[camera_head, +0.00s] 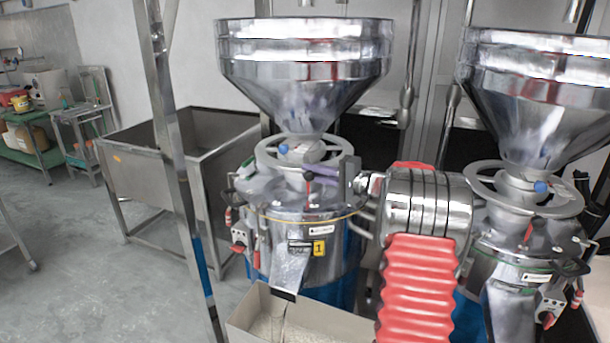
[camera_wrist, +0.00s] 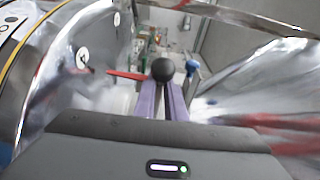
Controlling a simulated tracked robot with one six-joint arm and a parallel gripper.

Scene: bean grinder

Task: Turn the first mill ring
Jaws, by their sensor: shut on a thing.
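The first mill (camera_head: 283,222) carries a yellow label with a 1 and stands in the middle of the head view. A grey ring (camera_head: 262,152) circles the neck below its hopper. A small black ball knob (camera_head: 308,176) with a red part below it sits over the mill's top. My gripper (camera_head: 312,174) reaches in from the right, with its purple fingers at the knob. In the wrist view, the black knob (camera_wrist: 162,70) is at the fingertips of my gripper (camera_wrist: 163,84), which is shut on it. How the knob joins the ring cannot be seen.
A shiny hopper (camera_head: 305,55) rises just above my gripper. A second mill (camera_head: 525,240) stands at the right. An open box of grounds (camera_head: 335,325) is in front of the first mill. A metal bin (camera_head: 135,165) and a post (camera_head: 175,165) stand left; the floor (camera_head: 80,260) there is clear.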

